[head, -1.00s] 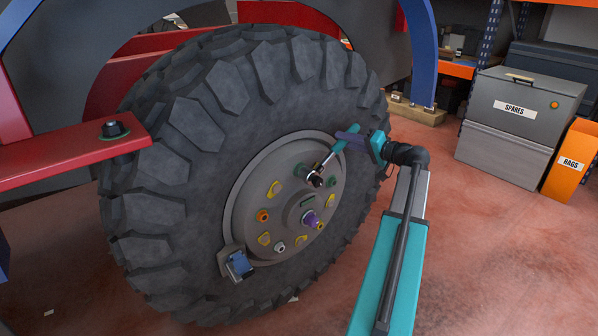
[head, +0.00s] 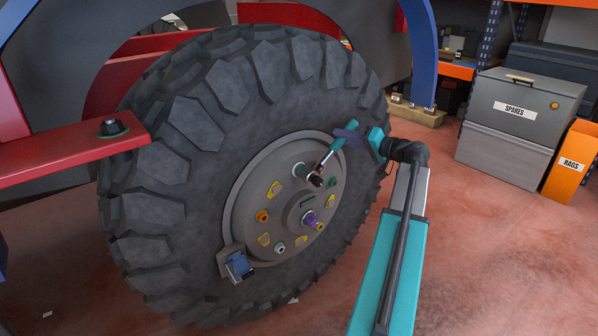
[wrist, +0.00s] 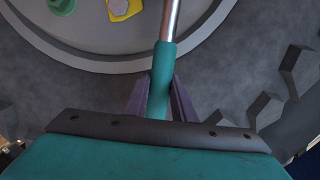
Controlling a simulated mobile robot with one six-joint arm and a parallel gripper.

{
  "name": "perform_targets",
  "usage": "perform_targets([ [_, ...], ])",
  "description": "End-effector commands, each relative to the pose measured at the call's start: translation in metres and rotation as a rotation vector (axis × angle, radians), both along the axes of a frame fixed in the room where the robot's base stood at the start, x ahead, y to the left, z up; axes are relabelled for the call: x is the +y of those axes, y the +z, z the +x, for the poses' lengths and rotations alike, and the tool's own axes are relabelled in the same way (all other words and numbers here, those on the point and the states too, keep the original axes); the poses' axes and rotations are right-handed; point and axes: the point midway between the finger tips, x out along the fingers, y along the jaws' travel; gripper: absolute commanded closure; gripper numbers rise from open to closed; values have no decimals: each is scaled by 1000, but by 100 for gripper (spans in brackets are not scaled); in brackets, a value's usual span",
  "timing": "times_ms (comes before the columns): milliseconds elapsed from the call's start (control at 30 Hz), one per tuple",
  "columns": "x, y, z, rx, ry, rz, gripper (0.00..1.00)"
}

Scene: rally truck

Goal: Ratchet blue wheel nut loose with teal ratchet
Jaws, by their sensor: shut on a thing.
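The teal ratchet (head: 333,147) slants from upper right to lower left across the wheel hub (head: 240,195). Its dark socket end (head: 315,180) sits against a nut position on the upper part of the hub. The nut under it is hidden, so I cannot see its colour. My gripper (head: 347,135) has its purple fingers shut on the ratchet's teal handle near the tyre's right side. In the wrist view the fingers (wrist: 160,98) lie on both sides of the teal grip (wrist: 161,75), and the silver shank (wrist: 171,18) runs up out of view.
Orange (head: 262,216), purple (head: 309,218), green (head: 333,182) and several yellow nuts or tabs sit around the hub. A blue block (head: 239,264) is at its lower left. A red beam (head: 70,155) juts in at left. Floor (head: 480,260) at right is clear, before the SPARES box (head: 515,105).

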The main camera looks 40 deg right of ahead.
Motion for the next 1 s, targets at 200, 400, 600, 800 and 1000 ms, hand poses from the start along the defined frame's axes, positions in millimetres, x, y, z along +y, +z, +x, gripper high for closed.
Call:
perform_targets([
  [200,8,6,1,-1,8,-37,100],
  [400,12,11,2,2,8,-73,100],
  [600,15,15,2,5,8,-105,100],
  [800,16,17,2,5,8,-117,100],
  [1000,16,17,2,5,8,-116,100],
])
